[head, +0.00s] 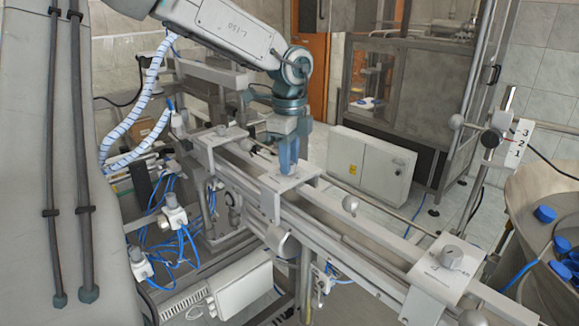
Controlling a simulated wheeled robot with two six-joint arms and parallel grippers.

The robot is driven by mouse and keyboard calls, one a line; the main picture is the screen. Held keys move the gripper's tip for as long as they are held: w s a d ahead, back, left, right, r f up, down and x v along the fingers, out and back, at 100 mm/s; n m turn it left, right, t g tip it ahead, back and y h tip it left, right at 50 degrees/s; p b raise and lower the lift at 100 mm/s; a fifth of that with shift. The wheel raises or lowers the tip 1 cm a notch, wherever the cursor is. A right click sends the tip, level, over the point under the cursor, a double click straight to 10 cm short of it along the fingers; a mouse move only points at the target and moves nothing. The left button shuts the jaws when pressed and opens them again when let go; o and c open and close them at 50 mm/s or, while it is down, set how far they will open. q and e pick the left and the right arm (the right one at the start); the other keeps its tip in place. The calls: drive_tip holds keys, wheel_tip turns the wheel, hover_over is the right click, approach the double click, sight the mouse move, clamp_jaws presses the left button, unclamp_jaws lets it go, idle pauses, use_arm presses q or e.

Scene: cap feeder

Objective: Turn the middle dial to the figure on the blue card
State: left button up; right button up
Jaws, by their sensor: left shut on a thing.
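The middle dial sits on a grey bracket plate (292,184) on the rail, and my gripper's fingers hide nearly all of it. My left gripper (287,166) points straight down over this plate and is shut on the middle dial. The dial's figures and pointer cannot be read here. A similar dial (222,130) is on the bracket further left, and another dial (452,257) is on the near right bracket. I see no blue card; a white card (521,143) with the figures 3, 2, 1 stands at the right. My right gripper is not in view.
The long grey rail (385,243) runs from back left to front right. A feeder bowl (520,205) with several blue caps (545,214) is at the right. A white cabinet (370,168) stands behind the rail. Blue cables (185,243) hang at the left.

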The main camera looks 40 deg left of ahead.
use_arm(q)
drive_tip(key=shift+f+m+b, duration=0.35)
drive_tip(key=shift+m+b, duration=0.05)
drive_tip(key=shift+m, duration=0.1)
drive_tip(key=shift+r+m+b, duration=0.1)
drive_tip(key=shift+m+b, duration=0.4)
drive_tip(key=shift+m, duration=0.4)
drive_tip(key=m, duration=0.3)
drive_tip(key=shift+s+r+m, duration=0.1)
drive_tip(key=shift+m, duration=0.2)
drive_tip(key=m, duration=0.4)
drive_tip(key=shift+m, duration=0.3)
drive_tip(key=m, duration=0.7)
drive_tip(key=shift+m, duration=1.4)
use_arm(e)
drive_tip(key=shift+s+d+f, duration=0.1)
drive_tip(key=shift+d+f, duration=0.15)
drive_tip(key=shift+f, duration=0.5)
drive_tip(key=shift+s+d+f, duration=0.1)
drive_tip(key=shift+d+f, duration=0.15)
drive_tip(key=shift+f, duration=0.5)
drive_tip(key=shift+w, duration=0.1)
